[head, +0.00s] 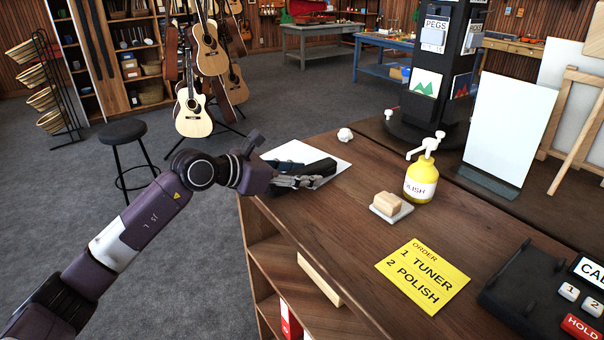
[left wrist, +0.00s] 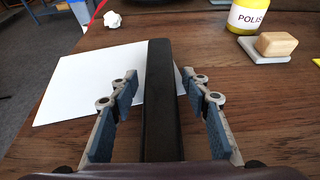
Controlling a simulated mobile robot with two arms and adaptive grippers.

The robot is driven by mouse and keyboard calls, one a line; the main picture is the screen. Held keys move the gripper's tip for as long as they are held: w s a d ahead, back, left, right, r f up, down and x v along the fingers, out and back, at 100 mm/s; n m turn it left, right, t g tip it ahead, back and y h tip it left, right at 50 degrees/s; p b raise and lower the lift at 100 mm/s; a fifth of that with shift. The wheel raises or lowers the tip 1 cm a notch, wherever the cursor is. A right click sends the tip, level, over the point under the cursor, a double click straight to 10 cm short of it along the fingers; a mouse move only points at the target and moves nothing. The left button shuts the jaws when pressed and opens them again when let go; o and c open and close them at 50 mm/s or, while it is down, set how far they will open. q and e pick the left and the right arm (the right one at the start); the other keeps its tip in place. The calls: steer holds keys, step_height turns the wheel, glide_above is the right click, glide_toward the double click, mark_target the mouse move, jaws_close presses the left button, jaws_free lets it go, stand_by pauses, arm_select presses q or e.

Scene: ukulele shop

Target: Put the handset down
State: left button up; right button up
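The black handset (head: 318,169) is at the far left end of the wooden counter, over a white sheet (head: 335,156). In the left wrist view the handset (left wrist: 161,95) runs lengthwise between the fingers of my left gripper (left wrist: 160,78). The fingers stand apart, with a visible gap on each side of the handset. In the head view the left gripper (head: 297,181) is low at the counter's edge. Whether the handset lies flat on the sheet is hard to tell. The dark phone base (head: 530,290) is at the lower right. My right gripper is not in view.
A yellow polish bottle (head: 421,180), a wooden block on a grey pad (head: 391,213) and a yellow order sheet (head: 423,276) are on the counter. A crumpled white ball (head: 345,134) lies near the back edge. A black stool (head: 123,133) stands on the floor at left.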

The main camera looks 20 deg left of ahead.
arm_select(q)
steer(key=shift+r, duration=0.2)
steer(key=shift+s+a, duration=0.2)
steer(key=shift+a, duration=0.1)
steer(key=b+v, duration=0.3)
steer(key=v, duration=0.6)
steer(key=shift+s+a, duration=0.2)
steer(key=shift+s, duration=0.15)
steer(key=shift+v, duration=0.8)
steer(key=shift+d+r, duration=0.1)
steer(key=shift+r, duration=0.1)
